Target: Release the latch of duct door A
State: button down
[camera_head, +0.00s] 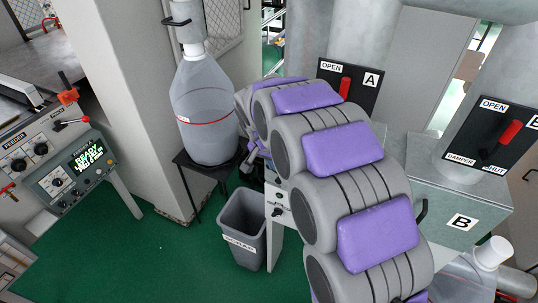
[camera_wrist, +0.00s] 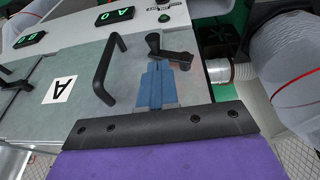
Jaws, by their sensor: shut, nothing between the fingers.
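Duct door A (camera_wrist: 75,60) is a grey metal panel with an "A" label in the wrist view. A black bar handle (camera_wrist: 107,68) stands on it. A black latch (camera_wrist: 168,54) with a round knob sits near the panel's right edge, its lever lying to the right. My gripper (camera_wrist: 158,68) has blue fingers, shut and empty, with their tips just below the latch in the picture. I cannot tell whether they touch it. In the head view my arm covers this area, and my gripper, door A and its latch are hidden.
Damper plate A (camera_head: 365,98) and damper plate B (camera_head: 467,152) carry red levers. Door B (camera_head: 445,195) is at right. A clear container (camera_head: 205,100) stands left of my arm, above a grey bin (camera_head: 238,215).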

aim_at(278, 178)
jog(key=x, duration=0.4)
jog(key=shift+s+d+f, duration=0.15)
jog(key=shift+s+f, duration=0.1)
jog(key=shift+s, duration=0.15)
jog(key=shift+f+b, duration=0.3)
jog(key=shift+f, duration=0.25)
